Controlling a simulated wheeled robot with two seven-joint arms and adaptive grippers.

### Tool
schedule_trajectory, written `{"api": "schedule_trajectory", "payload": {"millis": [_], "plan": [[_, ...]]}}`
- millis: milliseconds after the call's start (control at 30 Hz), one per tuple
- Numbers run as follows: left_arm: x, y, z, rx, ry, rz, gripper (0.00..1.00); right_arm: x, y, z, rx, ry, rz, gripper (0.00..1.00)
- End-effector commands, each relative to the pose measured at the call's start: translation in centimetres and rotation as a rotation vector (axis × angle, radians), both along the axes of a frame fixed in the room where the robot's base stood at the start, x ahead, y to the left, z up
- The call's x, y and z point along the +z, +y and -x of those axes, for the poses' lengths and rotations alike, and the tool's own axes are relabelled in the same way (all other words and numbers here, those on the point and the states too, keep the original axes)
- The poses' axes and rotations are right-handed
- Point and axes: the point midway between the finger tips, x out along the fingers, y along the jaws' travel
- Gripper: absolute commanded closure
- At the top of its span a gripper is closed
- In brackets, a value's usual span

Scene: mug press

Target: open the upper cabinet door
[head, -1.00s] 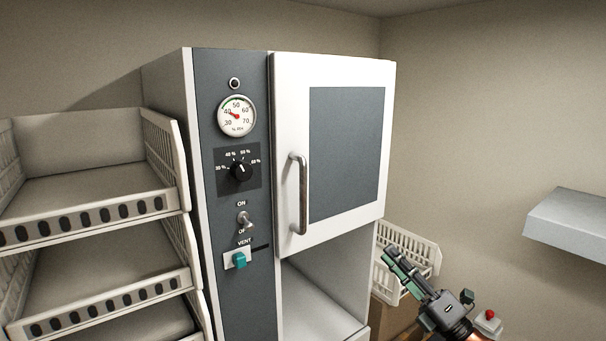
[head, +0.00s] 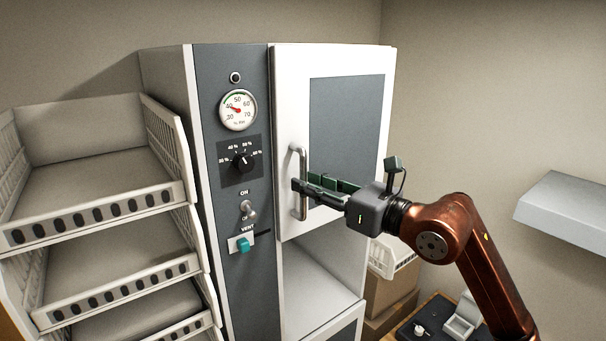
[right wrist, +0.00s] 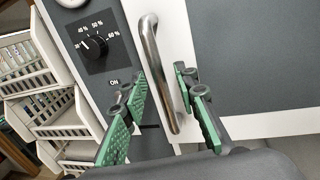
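The upper cabinet door (head: 346,118) is white with a grey panel and looks shut. Its vertical metal handle (head: 300,160) is on the door's left side. My right gripper (head: 302,187) reaches in from the right at the handle's lower half. In the right wrist view the handle (right wrist: 163,80) passes between the two green-padded fingers (right wrist: 160,92), which stand apart on either side of it with gaps showing. The gripper is open and not clamped on the handle. My left gripper is not in view.
A control panel (head: 232,290) with gauge, knob and switches is left of the door. White basket shelves (head: 95,222) stand further left. An open compartment (head: 318,285) lies below the door. A grey shelf (head: 570,215) juts from the right wall.

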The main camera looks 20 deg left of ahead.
Motion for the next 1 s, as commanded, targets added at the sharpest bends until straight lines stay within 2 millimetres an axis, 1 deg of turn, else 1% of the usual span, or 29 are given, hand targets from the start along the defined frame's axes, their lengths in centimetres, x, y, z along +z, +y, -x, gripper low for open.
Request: {"api": "schedule_trajectory", "payload": {"millis": [33, 200, 500, 567, 900, 1000], "plan": [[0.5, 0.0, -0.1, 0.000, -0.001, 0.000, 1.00, 0.2, 0.7, -0.2, 0.003, 0.003, -0.001, 0.72], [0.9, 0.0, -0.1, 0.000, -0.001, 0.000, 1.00, 0.1, 1.9, -0.9, 0.001, 0.001, 0.000, 0.72], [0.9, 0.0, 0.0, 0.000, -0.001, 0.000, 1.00, -0.1, 2.1, -1.1, 0.000, 0.001, 0.000, 0.72], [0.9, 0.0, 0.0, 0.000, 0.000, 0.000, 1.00, -0.1, 2.1, -1.1, 0.000, 0.001, 0.000, 0.76], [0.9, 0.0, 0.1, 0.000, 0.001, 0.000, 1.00, 0.0, 2.0, -1.1, 0.000, 0.000, -0.001, 0.99], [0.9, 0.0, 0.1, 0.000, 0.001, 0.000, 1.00, 0.0, 2.0, -1.1, 0.000, 0.000, -0.001, 1.00]]}}
